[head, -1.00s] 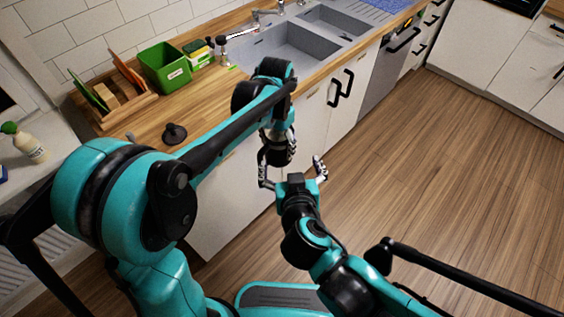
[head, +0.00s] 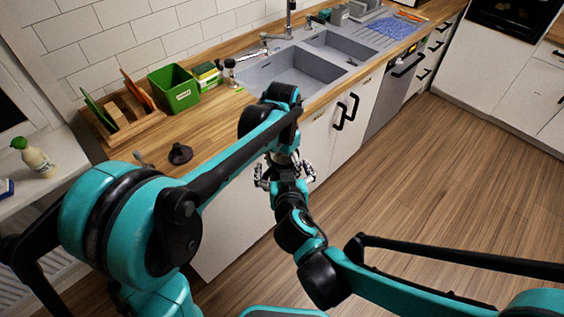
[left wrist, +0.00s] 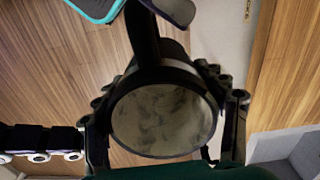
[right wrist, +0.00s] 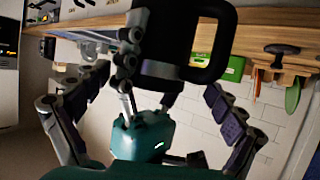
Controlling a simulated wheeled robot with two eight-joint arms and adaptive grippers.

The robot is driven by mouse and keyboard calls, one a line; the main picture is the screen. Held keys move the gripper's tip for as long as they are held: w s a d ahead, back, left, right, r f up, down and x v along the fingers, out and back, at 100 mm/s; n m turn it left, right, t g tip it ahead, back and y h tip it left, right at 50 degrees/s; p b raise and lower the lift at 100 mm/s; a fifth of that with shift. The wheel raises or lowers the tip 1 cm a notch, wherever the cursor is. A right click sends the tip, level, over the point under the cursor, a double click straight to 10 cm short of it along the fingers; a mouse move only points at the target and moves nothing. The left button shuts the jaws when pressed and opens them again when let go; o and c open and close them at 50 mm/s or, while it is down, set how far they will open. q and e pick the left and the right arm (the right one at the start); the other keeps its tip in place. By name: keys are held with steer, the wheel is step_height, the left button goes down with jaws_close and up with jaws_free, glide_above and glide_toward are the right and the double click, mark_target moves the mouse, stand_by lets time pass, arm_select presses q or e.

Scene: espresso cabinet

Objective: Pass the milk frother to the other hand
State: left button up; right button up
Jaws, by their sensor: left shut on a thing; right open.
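The milk frother (left wrist: 165,118) is a dark round vessel with a black handle. In the left wrist view I look into its pale, mottled round opening. My left gripper (left wrist: 166,100) is shut on it, with a finger on each side. In the right wrist view the black frother (right wrist: 178,45) and its loop handle hang at the top, with left gripper fingers against it. My right gripper (right wrist: 155,82) is open, its fingers spread on both sides below the frother. In the head view the grippers meet in front of the cabinet, and the frother is mostly hidden.
The wooden counter (head: 215,125) holds a green box (head: 174,90), a rack with boards (head: 125,112) and a black tamper-like object (head: 180,153). The grey sink (head: 290,72) is behind. White cabinet doors stand close behind the grippers. The floor (head: 420,190) to the right is clear.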

steer(key=shift+x, duration=1.1)
